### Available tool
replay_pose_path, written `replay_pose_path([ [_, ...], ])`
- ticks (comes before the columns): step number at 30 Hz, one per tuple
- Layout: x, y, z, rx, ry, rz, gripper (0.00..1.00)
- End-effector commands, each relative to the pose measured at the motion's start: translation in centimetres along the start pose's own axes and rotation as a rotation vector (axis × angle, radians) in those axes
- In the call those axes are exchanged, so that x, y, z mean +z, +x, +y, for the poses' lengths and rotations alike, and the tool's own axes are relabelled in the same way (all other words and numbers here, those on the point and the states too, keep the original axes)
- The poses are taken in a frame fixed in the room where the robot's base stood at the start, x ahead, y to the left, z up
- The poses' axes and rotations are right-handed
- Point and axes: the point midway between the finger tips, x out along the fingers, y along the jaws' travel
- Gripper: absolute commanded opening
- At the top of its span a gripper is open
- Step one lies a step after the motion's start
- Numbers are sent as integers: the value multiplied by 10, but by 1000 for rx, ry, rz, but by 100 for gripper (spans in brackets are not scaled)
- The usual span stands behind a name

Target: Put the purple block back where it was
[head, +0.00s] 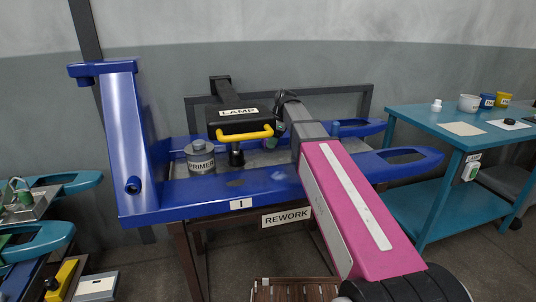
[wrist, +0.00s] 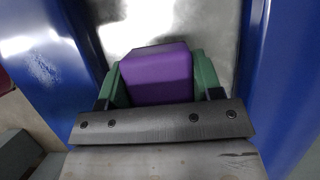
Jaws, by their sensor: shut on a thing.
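The purple block (wrist: 157,78) is between the two green fingers of my gripper (wrist: 156,82) in the wrist view, which are shut on it. Grey shiny metal lies beyond the block, with blue frame parts on both sides. In the head view my gripper is mostly hidden behind my arm, near the right side of the lamp, over the blue fork frame (head: 225,199) marked "I". I cannot make out the purple block in the head view. Whether the block touches the metal is not clear.
The black lamp (head: 240,112) with a yellow handle (head: 245,133) is close left of my gripper. A grey primer can (head: 200,158) stands left of it. A tall blue post (head: 122,130) rises at the left. A teal table (head: 462,127) with cups stands right.

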Motion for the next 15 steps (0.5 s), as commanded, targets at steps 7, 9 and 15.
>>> replay_pose_path([
  [7, -10, 24, 0, 0, -1, 0, 34],
  [9, -12, 29, 0, 0, -1, 0, 34],
  [15, -21, 51, 0, 1, 0, 0, 34],
])
